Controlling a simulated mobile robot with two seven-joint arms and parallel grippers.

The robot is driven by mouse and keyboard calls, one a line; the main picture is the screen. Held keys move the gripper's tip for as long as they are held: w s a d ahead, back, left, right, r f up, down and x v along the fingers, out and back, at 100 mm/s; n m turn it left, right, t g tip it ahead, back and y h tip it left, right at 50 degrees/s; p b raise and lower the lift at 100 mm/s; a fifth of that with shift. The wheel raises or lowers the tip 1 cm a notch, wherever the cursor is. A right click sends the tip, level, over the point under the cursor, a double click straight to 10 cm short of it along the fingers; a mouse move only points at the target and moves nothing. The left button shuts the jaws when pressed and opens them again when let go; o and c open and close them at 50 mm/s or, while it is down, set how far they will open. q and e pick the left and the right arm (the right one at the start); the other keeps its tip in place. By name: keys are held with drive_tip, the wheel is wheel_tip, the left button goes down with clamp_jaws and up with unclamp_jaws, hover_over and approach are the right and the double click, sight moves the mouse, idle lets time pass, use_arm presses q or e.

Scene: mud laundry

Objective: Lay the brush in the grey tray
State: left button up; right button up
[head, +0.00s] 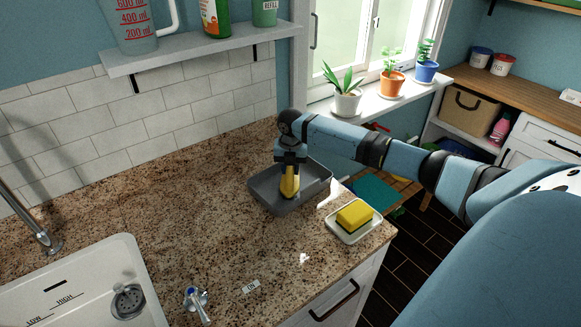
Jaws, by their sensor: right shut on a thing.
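The grey tray (262,196) sits on the speckled granite counter, near its right end. My right gripper (289,172) points down over the tray, shut on the brush (289,187). The brush shows as a yellowish piece below the fingers, within the tray's outline. I cannot tell whether it touches the tray floor. The gripper hides the brush's upper part and some of the tray's far side. My left gripper is not in view.
A yellow sponge (354,214) lies on a white dish (345,233) just right of the tray. A white sink (80,280) and a tap (45,235) are at the left. A shelf (200,50) hangs above. The counter left of the tray is clear.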

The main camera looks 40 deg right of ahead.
drive_tip(key=o, duration=0.9)
drive_tip(key=shift+f, duration=0.1)
wheel_tip(320, 180, up, 12)
drive_tip(key=b, duration=0.1)
drive_tip(key=shift+r, duration=0.2)
drive_tip(key=shift+s+f, duration=0.1)
drive_tip(key=shift+s, duration=0.05)
